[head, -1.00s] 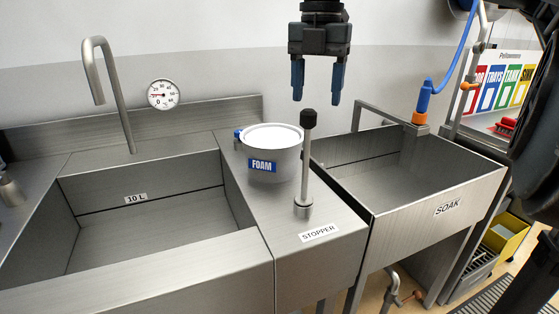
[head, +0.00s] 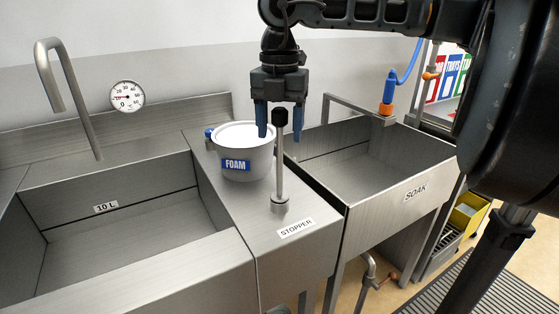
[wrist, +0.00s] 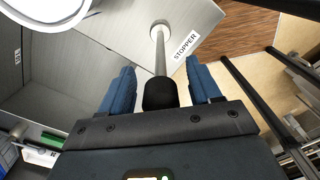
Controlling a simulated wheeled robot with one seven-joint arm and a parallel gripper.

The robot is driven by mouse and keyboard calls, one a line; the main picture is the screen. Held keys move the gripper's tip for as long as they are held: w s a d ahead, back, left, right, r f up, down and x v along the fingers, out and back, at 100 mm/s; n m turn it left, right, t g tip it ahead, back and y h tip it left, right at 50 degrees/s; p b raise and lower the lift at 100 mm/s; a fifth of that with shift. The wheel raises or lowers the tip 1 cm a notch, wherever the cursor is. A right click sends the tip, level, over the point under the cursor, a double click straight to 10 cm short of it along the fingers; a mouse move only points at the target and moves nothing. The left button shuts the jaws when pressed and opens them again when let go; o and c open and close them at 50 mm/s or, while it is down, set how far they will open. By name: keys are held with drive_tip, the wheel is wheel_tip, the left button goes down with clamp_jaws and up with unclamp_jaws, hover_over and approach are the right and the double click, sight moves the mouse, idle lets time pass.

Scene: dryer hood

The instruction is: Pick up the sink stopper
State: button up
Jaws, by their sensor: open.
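The sink stopper (head: 279,170) stands upright on the steel ledge between the two basins, behind the STOPPER label (head: 296,228). It has a wide metal base, a thin rod and a black knob on top. My gripper (head: 281,121) points down at the knob with its blue fingers open. In the wrist view, the stopper's black knob (wrist: 160,94) appears between the two open fingers of my gripper (wrist: 160,88), and its rod leads away to the base. Whether the fingers touch the knob cannot be told; a gap shows on each side.
A white-topped FOAM tub (head: 244,155) stands on the ledge just left of the stopper. The deep 10 L sink (head: 125,225) with a tall faucet (head: 70,100) is at left. The SOAK basin (head: 385,190) is at right. A blue-handled sprayer (head: 389,88) is behind it.

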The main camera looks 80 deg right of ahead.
drive_tip(key=shift+c, duration=0.4)
clamp_jaws()
drive_tip(key=shift+r, duration=0.15)
